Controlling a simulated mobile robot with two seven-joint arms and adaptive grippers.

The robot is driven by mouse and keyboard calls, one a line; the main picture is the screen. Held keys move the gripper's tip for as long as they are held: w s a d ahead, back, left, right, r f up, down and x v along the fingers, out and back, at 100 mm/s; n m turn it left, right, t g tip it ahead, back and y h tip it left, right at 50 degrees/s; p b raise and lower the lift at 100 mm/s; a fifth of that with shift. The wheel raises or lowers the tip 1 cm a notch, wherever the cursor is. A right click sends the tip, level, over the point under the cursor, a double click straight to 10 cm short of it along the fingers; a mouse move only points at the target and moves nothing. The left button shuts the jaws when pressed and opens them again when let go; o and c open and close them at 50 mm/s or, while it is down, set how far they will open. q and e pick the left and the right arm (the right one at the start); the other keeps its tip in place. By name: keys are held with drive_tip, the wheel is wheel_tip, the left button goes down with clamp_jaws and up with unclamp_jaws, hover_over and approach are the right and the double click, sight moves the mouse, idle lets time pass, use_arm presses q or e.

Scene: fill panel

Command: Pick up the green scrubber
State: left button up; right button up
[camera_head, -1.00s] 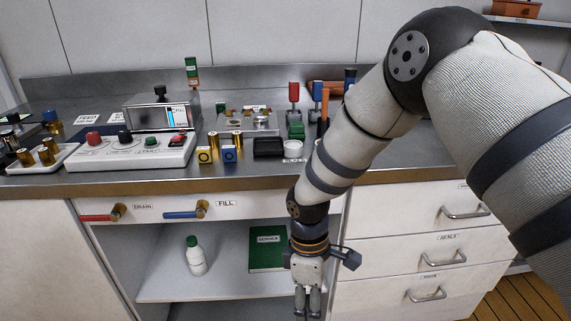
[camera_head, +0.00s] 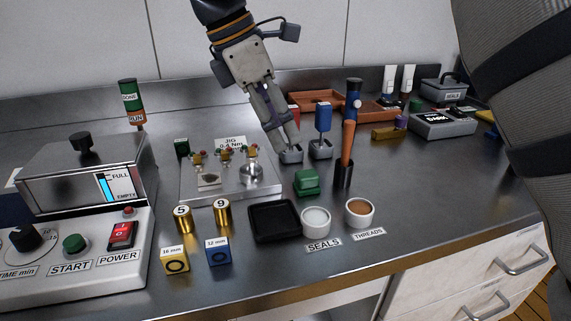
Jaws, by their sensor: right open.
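The green scrubber (camera_head: 307,182) is a small green block with a raised top. It sits on the steel counter right of the jig plate, behind the white seals cup. My right gripper (camera_head: 284,150) comes down from the top of the head view. Its fingers are above and behind the scrubber, slightly left of it, apart from it. It is open and appears empty, in front of a red-handled tool (camera_head: 293,112) that it partly hides. My left gripper is not in view.
A blue-handled tool (camera_head: 322,118) and an orange-handled tool (camera_head: 347,140) in a dark holder stand close right of the scrubber. A black tray (camera_head: 274,222), seals cup (camera_head: 315,222) and threads cup (camera_head: 359,213) lie in front. The jig plate (camera_head: 228,185) is left.

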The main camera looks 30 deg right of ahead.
sight(304, 174)
drive_tip(key=x, duration=0.7)
drive_tip(key=s+x, duration=0.1)
drive_tip(key=x, duration=0.3)
drive_tip(key=shift+d+p, duration=0.1)
drive_tip(key=shift+p, duration=0.25)
drive_tip(key=c, duration=1.1)
